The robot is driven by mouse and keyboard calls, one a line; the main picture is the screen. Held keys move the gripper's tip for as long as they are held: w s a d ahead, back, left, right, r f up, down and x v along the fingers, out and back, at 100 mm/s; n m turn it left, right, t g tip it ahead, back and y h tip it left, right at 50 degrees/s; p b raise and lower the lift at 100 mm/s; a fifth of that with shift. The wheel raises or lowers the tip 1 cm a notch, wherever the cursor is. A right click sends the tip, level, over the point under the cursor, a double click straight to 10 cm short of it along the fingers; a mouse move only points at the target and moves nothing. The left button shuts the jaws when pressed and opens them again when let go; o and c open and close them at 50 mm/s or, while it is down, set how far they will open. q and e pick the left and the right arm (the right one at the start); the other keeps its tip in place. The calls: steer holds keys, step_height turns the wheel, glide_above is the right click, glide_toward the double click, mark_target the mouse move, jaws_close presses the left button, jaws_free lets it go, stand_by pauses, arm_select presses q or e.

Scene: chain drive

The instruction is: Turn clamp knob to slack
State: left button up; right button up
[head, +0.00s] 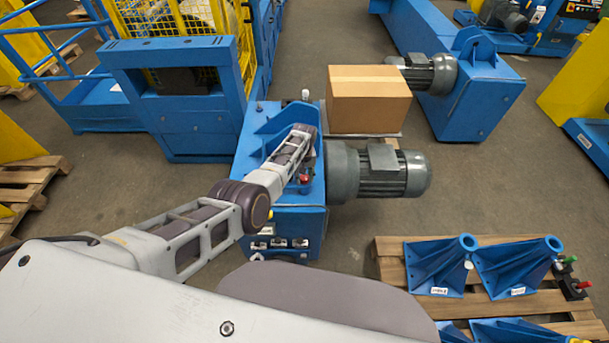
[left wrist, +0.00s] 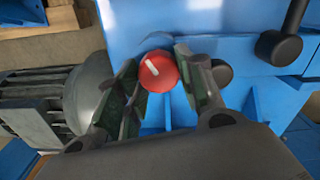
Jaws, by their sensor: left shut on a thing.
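The clamp knob is round and red with a white mark line (left wrist: 158,72). In the left wrist view it sits between the two dark fingers of my left gripper (left wrist: 157,78), which is shut on it. In the head view a small red knob (head: 304,179) shows on the blue machine housing (head: 285,222), just below the end of my left arm. The fingers are mostly hidden there by my own arm. My right gripper is not in view.
A grey motor (head: 385,172) juts from the machine's right side. A cardboard box (head: 368,98) stands behind it. A pallet (head: 390,262) with blue brackets (head: 437,268) lies at right.

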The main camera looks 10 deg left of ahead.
mark_target(304, 176)
arm_select(q)
steer(key=shift+n, duration=0.8)
steer(key=o, duration=1)
steer(key=shift+a, duration=0.1)
steer(key=shift+r, duration=0.15)
steer(key=shift+r, duration=3.85)
